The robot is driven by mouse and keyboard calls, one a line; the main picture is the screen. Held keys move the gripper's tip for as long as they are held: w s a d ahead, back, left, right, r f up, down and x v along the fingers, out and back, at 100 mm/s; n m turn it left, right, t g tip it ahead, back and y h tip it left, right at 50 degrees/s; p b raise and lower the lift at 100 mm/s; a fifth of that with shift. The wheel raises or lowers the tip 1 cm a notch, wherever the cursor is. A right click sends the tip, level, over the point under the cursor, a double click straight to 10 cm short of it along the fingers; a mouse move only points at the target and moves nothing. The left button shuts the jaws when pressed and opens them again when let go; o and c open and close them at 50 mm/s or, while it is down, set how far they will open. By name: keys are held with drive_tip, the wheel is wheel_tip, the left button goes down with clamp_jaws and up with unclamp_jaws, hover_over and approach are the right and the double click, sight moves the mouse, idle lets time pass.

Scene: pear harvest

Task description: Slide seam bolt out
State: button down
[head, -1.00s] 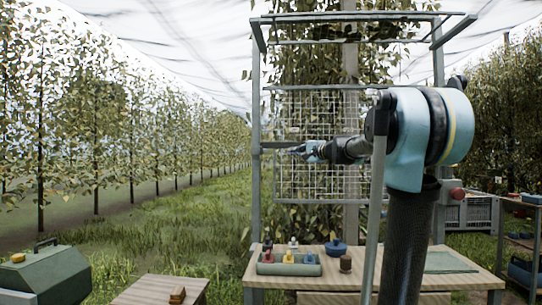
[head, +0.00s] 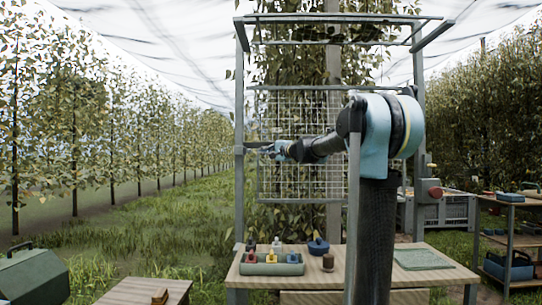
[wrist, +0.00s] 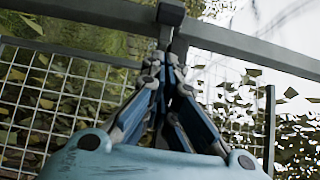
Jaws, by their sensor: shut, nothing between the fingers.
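A grey metal bar (wrist: 250,48) crosses the top of the wrist view. A dark block on a short stem (wrist: 171,12) sits on it and looks like the seam bolt's handle, though I cannot be sure. My gripper (wrist: 168,58) is shut and empty, its blue fingers pointing up at the stem. The tips are very close to the stem or against it; I cannot tell which. In the head view my gripper (head: 270,149) is at the left part of the frame, by a short horizontal bar (head: 254,144) near the left post (head: 239,100).
A wire mesh panel (head: 300,180) hangs in the frame behind my gripper. A red knob (head: 435,191) is at the right.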

sight(250, 151)
drive_tip(key=shift+w+a, duration=0.2)
drive_tip(key=shift+a, duration=0.65)
drive_tip(key=shift+w+a, duration=0.2)
drive_tip(key=shift+a, duration=0.6)
drive_tip(key=shift+w+a, duration=0.2)
drive_tip(key=shift+a, duration=0.65)
